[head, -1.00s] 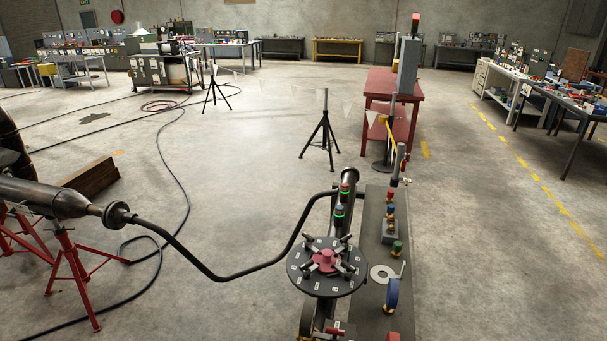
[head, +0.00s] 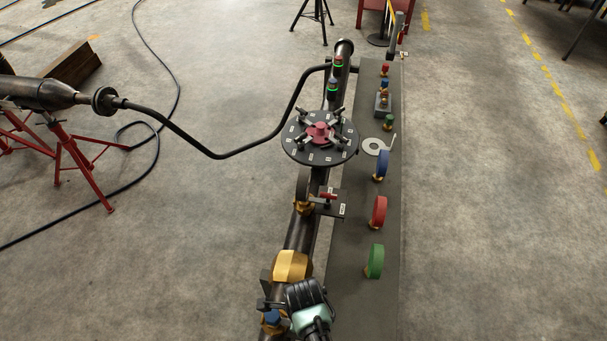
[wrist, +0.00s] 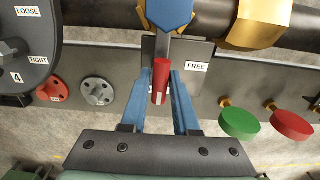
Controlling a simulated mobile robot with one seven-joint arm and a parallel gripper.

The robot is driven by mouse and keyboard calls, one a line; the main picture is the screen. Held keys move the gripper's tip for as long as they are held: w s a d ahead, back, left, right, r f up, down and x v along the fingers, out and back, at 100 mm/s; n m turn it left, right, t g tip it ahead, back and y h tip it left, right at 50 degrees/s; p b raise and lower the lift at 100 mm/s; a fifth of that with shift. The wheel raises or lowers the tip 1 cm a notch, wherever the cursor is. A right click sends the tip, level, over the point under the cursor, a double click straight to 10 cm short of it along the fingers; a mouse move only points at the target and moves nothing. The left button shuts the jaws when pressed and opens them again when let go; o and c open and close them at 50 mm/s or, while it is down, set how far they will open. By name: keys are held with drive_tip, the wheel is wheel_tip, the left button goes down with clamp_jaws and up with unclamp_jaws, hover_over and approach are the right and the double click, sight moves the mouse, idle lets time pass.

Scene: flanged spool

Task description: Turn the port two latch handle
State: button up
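In the wrist view a red latch handle (wrist: 161,80) stands out from a grey plate beside a label reading FREE (wrist: 197,67). The two blue fingers of my gripper (wrist: 163,78) lie on either side of it, close to its sides; I cannot tell whether they press on it. No port number shows beside this handle. In the head view my gripper (head: 308,300) is at the bottom, dark and pale green, its fingers not clearly visible. Another red handle (head: 328,195) with a small labelled plate sits further along the pipe.
A blue hexagonal part (wrist: 168,14) and a gold fitting (wrist: 258,22) are close above my fingertips. A dark disc (wrist: 30,50) marked LOOSE and TIGHT is at left. A grey board (head: 345,290) with coloured discs runs right of the pipe; open floor lies beyond.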

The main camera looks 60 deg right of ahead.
drive_tip(key=shift+f+n, duration=0.4)
drive_tip(key=shift+n, duration=0.1)
drive_tip(key=n+b, duration=0.1)
drive_tip(key=n, duration=0.4)
drive_tip(key=n+b, duration=0.2)
drive_tip(key=n, duration=0.4)
drive_tip(key=shift+n+b, duration=0.35)
drive_tip(key=shift+n, duration=0.05)
drive_tip(key=n, duration=0.1)
drive_tip(key=n+p, duration=0.1)
drive_tip(key=shift+r+n, duration=0.35)
drive_tip(key=shift+n, duration=0.05)
drive_tip(key=n+p, duration=0.2)
drive_tip(key=n, duration=0.4)
drive_tip(key=shift+n+p, duration=0.3)
drive_tip(key=shift+n, duration=0.1)
drive_tip(key=shift+m+p, duration=0.4)
drive_tip(key=shift+m, duration=1)
wheel_tip(320, 180, up, 7)
drive_tip(key=p, duration=0.7)
drive_tip(key=shift+f, duration=0.15)
